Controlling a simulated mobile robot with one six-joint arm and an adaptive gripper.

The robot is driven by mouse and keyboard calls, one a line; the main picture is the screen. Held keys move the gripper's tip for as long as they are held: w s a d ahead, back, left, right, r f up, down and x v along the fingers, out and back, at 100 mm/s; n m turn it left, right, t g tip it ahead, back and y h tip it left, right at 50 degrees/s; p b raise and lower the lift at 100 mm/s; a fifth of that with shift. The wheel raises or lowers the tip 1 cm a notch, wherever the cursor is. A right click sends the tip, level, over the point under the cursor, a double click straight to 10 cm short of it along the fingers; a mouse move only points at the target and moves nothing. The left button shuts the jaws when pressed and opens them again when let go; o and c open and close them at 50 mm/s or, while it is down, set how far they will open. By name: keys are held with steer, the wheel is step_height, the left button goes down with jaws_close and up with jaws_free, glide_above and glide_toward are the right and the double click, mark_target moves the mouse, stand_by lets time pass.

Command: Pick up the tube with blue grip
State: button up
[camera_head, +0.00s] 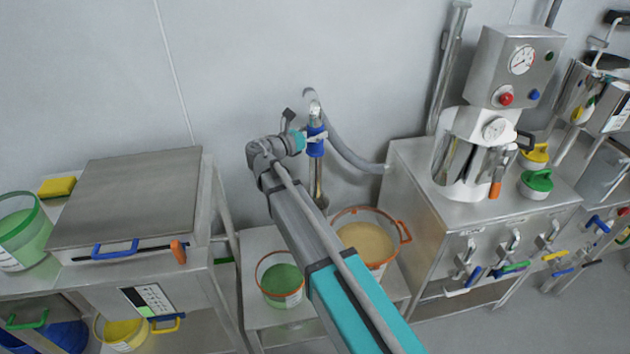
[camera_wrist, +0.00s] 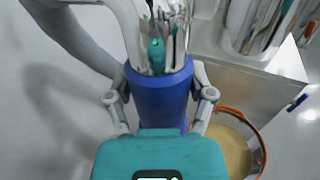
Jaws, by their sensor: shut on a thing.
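The tube with the blue grip (camera_head: 316,140) stands upright near the wall, with a hose curving from its top and a metal lower end. My gripper (camera_head: 311,139) is at the blue grip. In the wrist view the tube's blue grip (camera_wrist: 160,98) lies between the two fingers of my gripper (camera_wrist: 161,100), which are shut on it from both sides. The tube's lower end comes down by the buckets in the head view; whether it touches anything there I cannot tell.
A bucket of tan powder (camera_head: 366,242) and a bucket of green powder (camera_head: 281,281) stand on a low bench below. A steel cabinet with a gauged machine (camera_head: 513,68) is at the right. A lidded steel box (camera_head: 128,198) is at the left. The grey hose (camera_head: 350,153) runs towards the cabinet.

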mark_target(316, 104)
steer(key=shift+r, duration=0.15)
step_height(316, 104, up, 10)
steer(key=p, duration=1)
stand_by(0.8)
step_height(316, 104, up, 21)
steer(key=p, duration=2.1)
steer(key=shift+a, duration=0.1)
